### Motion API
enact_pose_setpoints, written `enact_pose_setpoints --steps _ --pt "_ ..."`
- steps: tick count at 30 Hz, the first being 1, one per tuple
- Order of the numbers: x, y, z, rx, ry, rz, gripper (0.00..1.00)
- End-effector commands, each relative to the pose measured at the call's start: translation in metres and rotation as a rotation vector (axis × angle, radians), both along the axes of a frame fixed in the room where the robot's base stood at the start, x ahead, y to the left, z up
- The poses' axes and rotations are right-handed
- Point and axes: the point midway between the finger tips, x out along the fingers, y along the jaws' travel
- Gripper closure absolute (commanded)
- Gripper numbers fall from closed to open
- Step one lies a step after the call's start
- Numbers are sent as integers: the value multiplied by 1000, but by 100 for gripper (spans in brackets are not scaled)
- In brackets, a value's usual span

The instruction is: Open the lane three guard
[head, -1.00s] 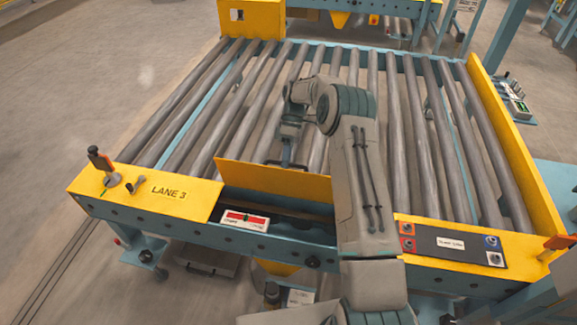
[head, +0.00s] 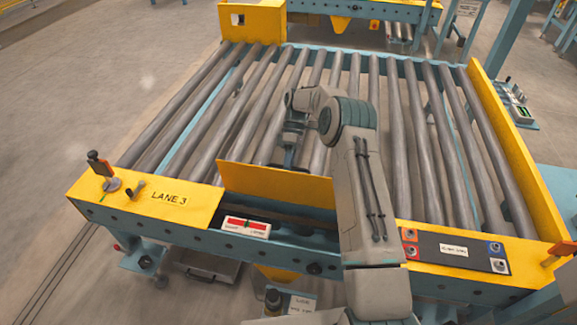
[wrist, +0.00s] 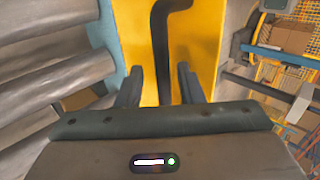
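The lane three guard (head: 275,183) is a yellow panel standing up at the front edge of the roller deck, right of the "LANE 3" label (head: 168,198). In the wrist view the yellow panel (wrist: 205,45) fills the middle, with a dark bent handle (wrist: 163,40) on it. My gripper (wrist: 160,85) has its two fingers apart, one on each side of the handle, with yellow showing between. In the head view my gripper (head: 287,155) is just behind the guard's top edge; its fingertips are hidden there.
Grey rollers (head: 215,120) run away behind the guard. A red and white indicator (head: 247,227) sits on the front below it. A dark control panel (head: 453,250) is at right. A yellow side wall (head: 520,160) bounds the deck.

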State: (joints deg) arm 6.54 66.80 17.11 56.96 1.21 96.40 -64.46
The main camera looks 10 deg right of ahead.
Motion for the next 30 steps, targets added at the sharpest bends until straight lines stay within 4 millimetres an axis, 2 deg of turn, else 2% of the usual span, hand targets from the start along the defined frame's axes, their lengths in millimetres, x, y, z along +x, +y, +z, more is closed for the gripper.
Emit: enact_pose_setpoints --steps 7,19,30 --pt "5 -1 7 2 -3 -1 66" --pt "34 -12 40 1 -4 -2 66" --pt "46 -17 54 0 -1 -1 66"
